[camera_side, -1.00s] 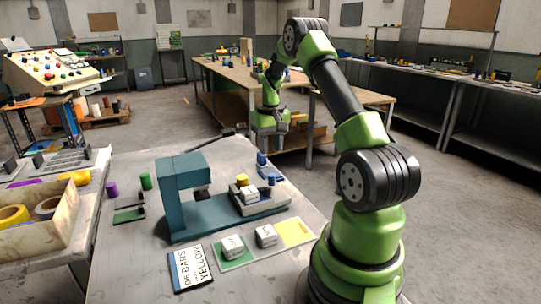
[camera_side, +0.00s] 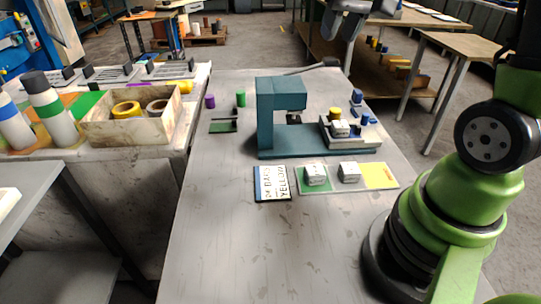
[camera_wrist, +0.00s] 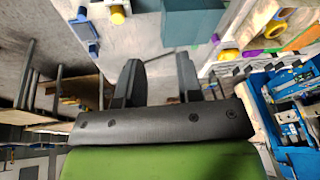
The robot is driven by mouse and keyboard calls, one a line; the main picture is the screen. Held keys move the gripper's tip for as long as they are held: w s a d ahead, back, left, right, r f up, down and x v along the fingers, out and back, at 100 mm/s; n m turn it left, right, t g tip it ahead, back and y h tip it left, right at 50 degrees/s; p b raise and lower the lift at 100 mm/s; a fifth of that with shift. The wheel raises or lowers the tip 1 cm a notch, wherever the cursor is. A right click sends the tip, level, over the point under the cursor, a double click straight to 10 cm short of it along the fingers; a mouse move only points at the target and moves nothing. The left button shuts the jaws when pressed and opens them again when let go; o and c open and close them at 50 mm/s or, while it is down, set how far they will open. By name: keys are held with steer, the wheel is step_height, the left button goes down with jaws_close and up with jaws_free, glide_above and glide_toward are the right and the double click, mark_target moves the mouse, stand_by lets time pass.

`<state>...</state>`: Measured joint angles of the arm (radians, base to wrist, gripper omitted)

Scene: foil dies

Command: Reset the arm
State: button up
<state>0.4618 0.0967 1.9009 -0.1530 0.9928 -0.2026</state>
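My gripper (camera_wrist: 160,66) shows in the wrist view with its two dark fingers apart and nothing between them. In the side view part of it (camera_side: 345,22) hangs at the top edge, high above the table's far end. A teal press (camera_side: 266,122) stands on the table, with a pale fixture (camera_side: 352,140) at its right holding a whitish block (camera_side: 340,129). Two whitish blocks, one on the left (camera_side: 316,175) and one on the right (camera_side: 348,172), sit on a green, white and yellow mat (camera_side: 380,176). My gripper touches none of these.
A printed card (camera_side: 273,184) lies left of the mat. Green (camera_side: 241,98) and purple (camera_side: 210,101) cylinders stand behind the press's left. A side bench holds an open box (camera_side: 125,128) with tape rolls and several bottles. The front of the table is clear.

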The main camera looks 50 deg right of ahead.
steer(key=s+a+r+n+t+y, duration=0.2)
steer(key=s+a+t, duration=0.1)
steer(key=s+a, duration=0.9)
steer(key=a, duration=0.2)
steer(key=shift+s+a+r+n+t+y, duration=0.25)
steer(key=shift+a+r+n+t+y, duration=0.05)
steer(key=shift+r+n, duration=0.1)
